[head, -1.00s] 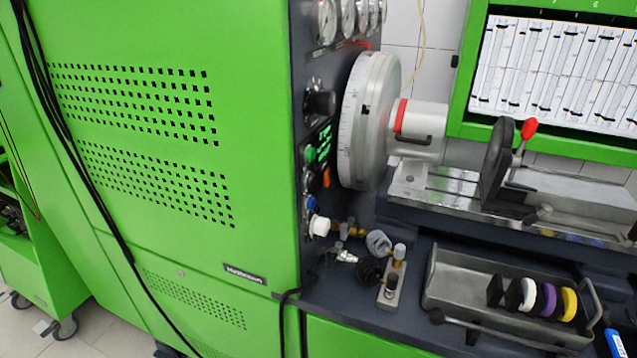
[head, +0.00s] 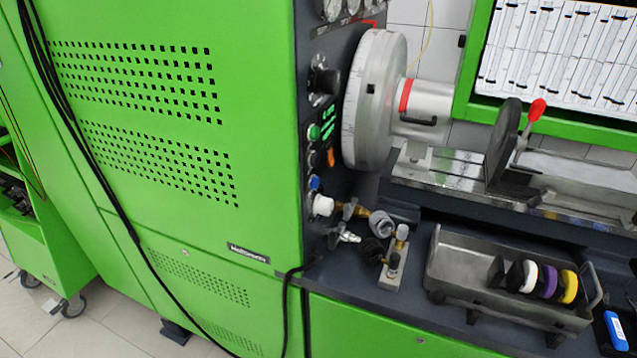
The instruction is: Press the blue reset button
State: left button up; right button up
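The blue reset button (head: 314,183) is a small round button low on the dark side panel (head: 335,60) of the green machine. It is seen nearly edge-on. A white knob (head: 322,205) sits just below it. A green button (head: 314,132) and an orange switch (head: 331,157) are above it, near a green lit display (head: 327,118). Neither of my grippers shows in the head view.
The green cabinet (head: 170,130) fills the left. Brass fittings (head: 382,224) stick out by the panel. A large silver wheel (head: 375,100) stands right of the buttons. A metal tray (head: 440,262) holds coloured discs. A blue-labelled item (head: 615,330) lies at lower right.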

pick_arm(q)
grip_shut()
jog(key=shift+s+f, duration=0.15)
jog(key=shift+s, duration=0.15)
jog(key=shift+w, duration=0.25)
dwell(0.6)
